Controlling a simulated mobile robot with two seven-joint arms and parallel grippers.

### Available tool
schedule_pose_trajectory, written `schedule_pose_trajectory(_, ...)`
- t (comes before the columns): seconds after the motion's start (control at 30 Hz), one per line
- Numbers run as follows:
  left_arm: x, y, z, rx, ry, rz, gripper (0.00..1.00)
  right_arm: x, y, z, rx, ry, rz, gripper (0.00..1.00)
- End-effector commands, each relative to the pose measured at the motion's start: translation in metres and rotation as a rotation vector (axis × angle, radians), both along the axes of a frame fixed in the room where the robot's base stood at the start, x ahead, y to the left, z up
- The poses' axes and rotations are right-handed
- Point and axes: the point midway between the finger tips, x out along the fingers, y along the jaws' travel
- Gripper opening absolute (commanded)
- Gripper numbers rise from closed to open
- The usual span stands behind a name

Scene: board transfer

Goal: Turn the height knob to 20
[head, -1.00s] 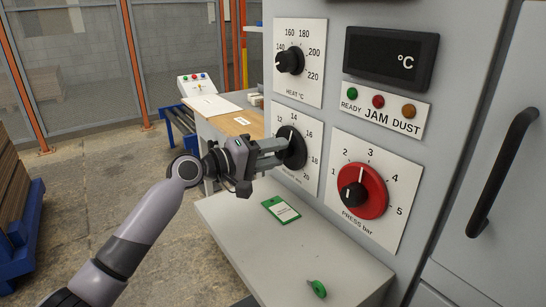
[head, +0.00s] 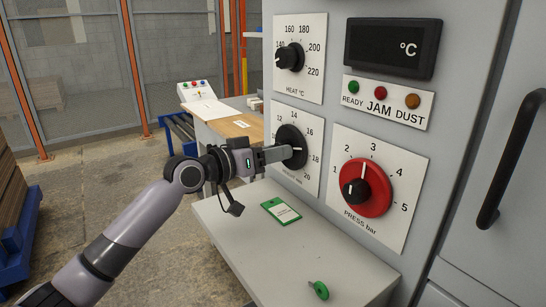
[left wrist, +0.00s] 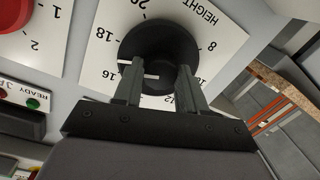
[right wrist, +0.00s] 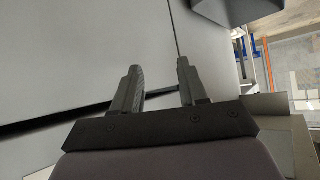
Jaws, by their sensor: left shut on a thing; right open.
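The black height knob (head: 291,135) is on a white dial plate on the machine front, marked up to 20. Its white pointer line faces right, between 16 and 18. My left gripper (head: 284,154) is shut on the knob's grip. In the left wrist view, the two fingers (left wrist: 159,82) straddle the front of the knob (left wrist: 160,45), and the white line shows beside the left finger. The fingers hide part of the grip and the lower dial. My right gripper (right wrist: 163,80) is open and empty, in front of plain grey panels.
The heat knob (head: 290,57) is above and the red press knob (head: 366,187) is to the right. Below, a grey shelf (head: 250,235) holds a green card (head: 281,210) and a green tag (head: 319,289). A black handle (head: 507,160) stands out at the right.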

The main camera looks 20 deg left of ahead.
Motion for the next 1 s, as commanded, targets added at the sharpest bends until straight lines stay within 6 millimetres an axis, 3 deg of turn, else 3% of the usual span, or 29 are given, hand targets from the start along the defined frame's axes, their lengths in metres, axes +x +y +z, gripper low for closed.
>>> schedule_pose_trajectory(0.27,0.0,0.001,-0.003,0.211,-0.16,0.0,0.1,0.0,0.001,-0.007,-0.003,-0.001,0.006,0.43)
schedule_pose_trajectory(1.0,0.0,0.001,-0.002,0.734,-0.568,-0.001,0.1,0.009,0.01,0.005,0.003,-0.036,0.027,0.43)
